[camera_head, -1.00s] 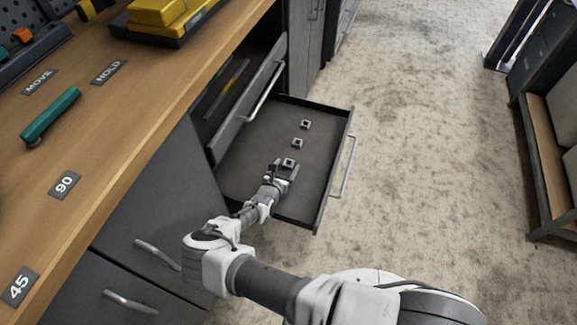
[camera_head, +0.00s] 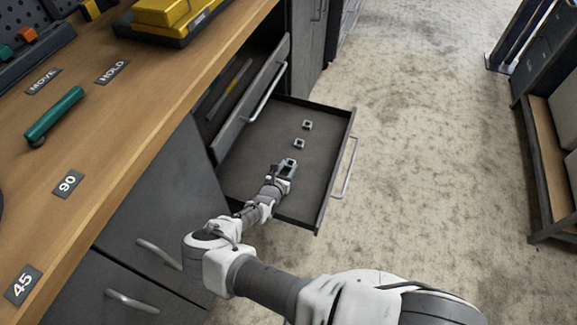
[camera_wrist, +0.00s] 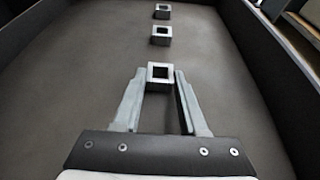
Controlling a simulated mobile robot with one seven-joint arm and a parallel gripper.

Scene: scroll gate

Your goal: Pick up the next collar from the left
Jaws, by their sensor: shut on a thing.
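Three small grey square collars, each with a square hole, stand in a row in the open drawer (camera_head: 240,180). My gripper (camera_head: 288,168) is low in the drawer at the nearest collar (camera_head: 290,161). In the wrist view my gripper (camera_wrist: 160,78) has its fingertips on either side of the nearest collar (camera_wrist: 160,66), shut on it. The collar sits level between the tips; I cannot tell whether it touches the drawer floor. The middle collar (camera_head: 299,143) and the far collar (camera_head: 307,125) stand apart beyond it. They also show in the wrist view, middle (camera_wrist: 160,35) and far (camera_wrist: 162,11).
The drawer's front wall with its handle (camera_head: 346,166) is to the right. Another drawer (camera_head: 250,105) above it is partly open. The wooden bench (camera_head: 120,120) at left bears a green tool (camera_head: 55,113) and labels. The drawer floor around the collars is clear.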

